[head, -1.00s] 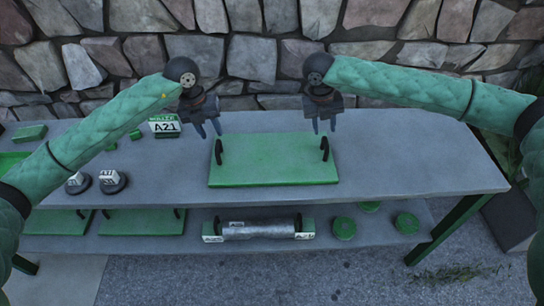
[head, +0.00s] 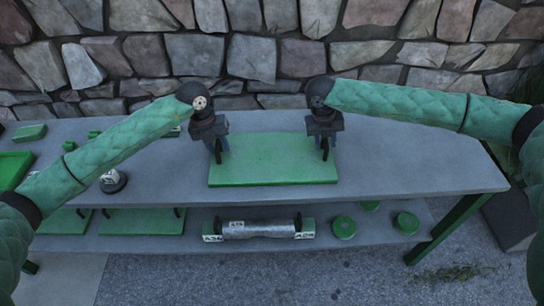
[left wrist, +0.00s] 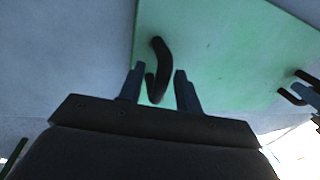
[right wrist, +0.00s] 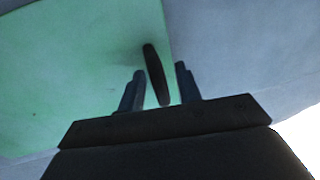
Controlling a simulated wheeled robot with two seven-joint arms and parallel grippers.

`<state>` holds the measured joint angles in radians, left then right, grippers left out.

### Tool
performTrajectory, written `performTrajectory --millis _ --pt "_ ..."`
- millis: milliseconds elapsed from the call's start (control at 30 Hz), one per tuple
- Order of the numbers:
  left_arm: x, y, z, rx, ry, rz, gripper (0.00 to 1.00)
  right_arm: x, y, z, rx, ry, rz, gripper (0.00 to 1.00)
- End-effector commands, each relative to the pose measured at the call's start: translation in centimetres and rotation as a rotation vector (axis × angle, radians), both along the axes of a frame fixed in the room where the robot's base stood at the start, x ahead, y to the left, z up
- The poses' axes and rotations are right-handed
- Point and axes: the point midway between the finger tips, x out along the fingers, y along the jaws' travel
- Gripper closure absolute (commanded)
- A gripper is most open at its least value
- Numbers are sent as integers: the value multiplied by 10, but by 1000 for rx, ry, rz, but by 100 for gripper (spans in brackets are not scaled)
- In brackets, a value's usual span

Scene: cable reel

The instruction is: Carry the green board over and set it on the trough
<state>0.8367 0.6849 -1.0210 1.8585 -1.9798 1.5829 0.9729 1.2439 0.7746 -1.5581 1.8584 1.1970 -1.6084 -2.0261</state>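The green board (head: 272,160) lies flat on the upper grey table top, with a black upright handle at each short side. My left gripper (head: 217,150) is open at the left handle (left wrist: 162,65), its fingers on either side with gaps showing. My right gripper (head: 326,148) is open at the right handle (right wrist: 155,70), one finger on each side and gaps visible. A silver rounded piece with green ends and white labels (head: 257,230) lies on the lower shelf; I cannot tell if it is the trough.
Green discs (head: 344,228) lie on the lower shelf at right, and another green board with handles (head: 140,222) at left. A black round weight (head: 112,181), a green tray (head: 12,168) and small green pieces are on the table's left. A stone wall stands behind. The table's right part is clear.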

Motion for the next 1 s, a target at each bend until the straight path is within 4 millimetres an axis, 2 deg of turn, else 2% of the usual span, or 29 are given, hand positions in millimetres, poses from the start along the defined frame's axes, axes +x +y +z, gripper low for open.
performTrajectory --millis 33,167,1000 --pt "0 0 0 0 0 0 76 0 0 0 0 0 0 76" --pt "0 0 0 0 0 0 100 0 0 0 0 0 0 100" --pt "0 1 1 0 -1 1 100 0 0 1 0 -1 -1 100"
